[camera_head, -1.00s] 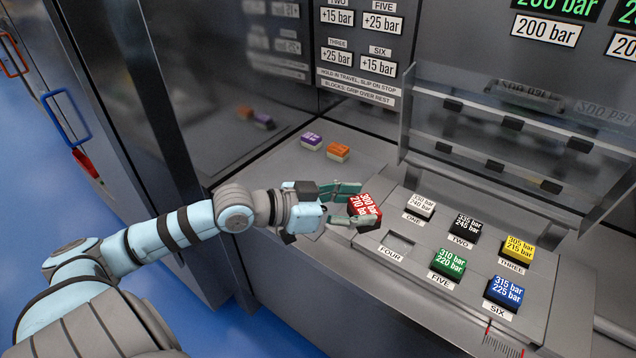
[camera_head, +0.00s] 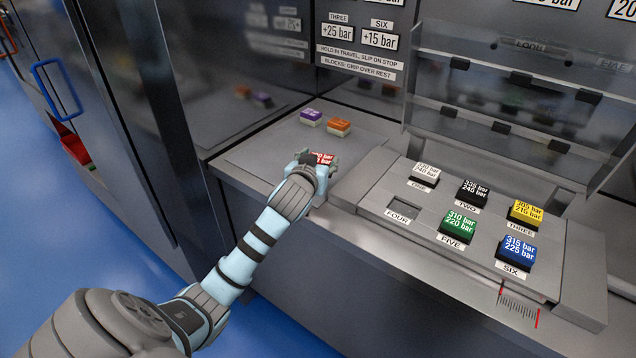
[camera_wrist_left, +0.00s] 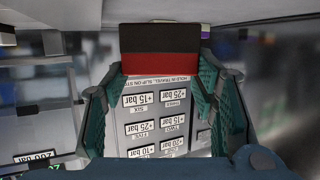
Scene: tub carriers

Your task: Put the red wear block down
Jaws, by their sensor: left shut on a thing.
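The red wear block (camera_head: 321,158) is held in my left gripper (camera_head: 318,163), over the grey shelf (camera_head: 250,160) left of the block panel. In the left wrist view the block (camera_wrist_left: 160,62) shows as a red and dark face between the green fingers of the gripper (camera_wrist_left: 155,95), which is shut on it. In the head view the gripper and wrist hide much of the block. I cannot tell whether it touches the shelf. A purple block (camera_head: 311,115) and an orange block (camera_head: 339,125) sit on the shelf behind it. My right gripper is not in view.
The panel (camera_head: 375,190) at right holds white, black, yellow, green and blue blocks in labelled places. The place marked FOUR (camera_head: 403,207) is empty. A clear raised cover (camera_head: 510,100) stands behind the panel. Shelf room is free left of the gripper.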

